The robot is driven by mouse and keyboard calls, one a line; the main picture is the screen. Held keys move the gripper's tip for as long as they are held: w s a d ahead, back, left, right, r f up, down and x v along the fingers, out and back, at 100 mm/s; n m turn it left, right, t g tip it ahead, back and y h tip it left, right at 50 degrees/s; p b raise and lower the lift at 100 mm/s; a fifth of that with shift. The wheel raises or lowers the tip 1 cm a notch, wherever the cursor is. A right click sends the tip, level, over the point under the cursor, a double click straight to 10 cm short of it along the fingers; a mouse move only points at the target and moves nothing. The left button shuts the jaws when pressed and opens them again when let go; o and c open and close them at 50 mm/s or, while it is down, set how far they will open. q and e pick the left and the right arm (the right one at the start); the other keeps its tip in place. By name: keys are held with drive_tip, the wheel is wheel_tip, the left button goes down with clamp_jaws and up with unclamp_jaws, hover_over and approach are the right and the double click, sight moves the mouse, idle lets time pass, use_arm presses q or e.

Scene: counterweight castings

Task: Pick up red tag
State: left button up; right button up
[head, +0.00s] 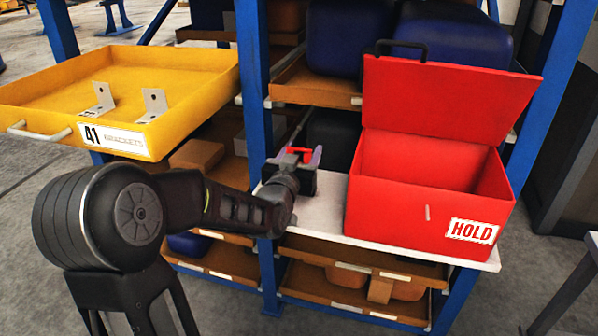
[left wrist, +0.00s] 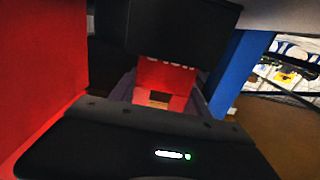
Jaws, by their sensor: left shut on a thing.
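The red tag (head: 303,151) shows in the head view as a small red piece between the fingers of my left gripper (head: 303,157). My left gripper is shut on it, over the left part of the white shelf and beside the red box. The tag also shows in the left wrist view (left wrist: 168,82) as a red panel with pale lettering, partly cut off by a dark shape above. I cannot tell whether the tag touches the shelf. My right gripper is not in view.
An open red box (head: 400,204) marked HOLD stands on the white shelf (head: 318,212), lid raised. A yellow drawer (head: 190,98) with two brackets juts out at left. A blue upright (head: 250,90) stands just left of my gripper.

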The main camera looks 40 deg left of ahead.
use_arm(q)
drive_tip(key=c, duration=0.3)
drive_tip(key=shift+c, duration=0.2)
wheel_tip(320, 180, up, 10)
drive_tip(key=p, duration=0.2)
drive_tip(key=shift+f, duration=0.1)
idle(1.3)
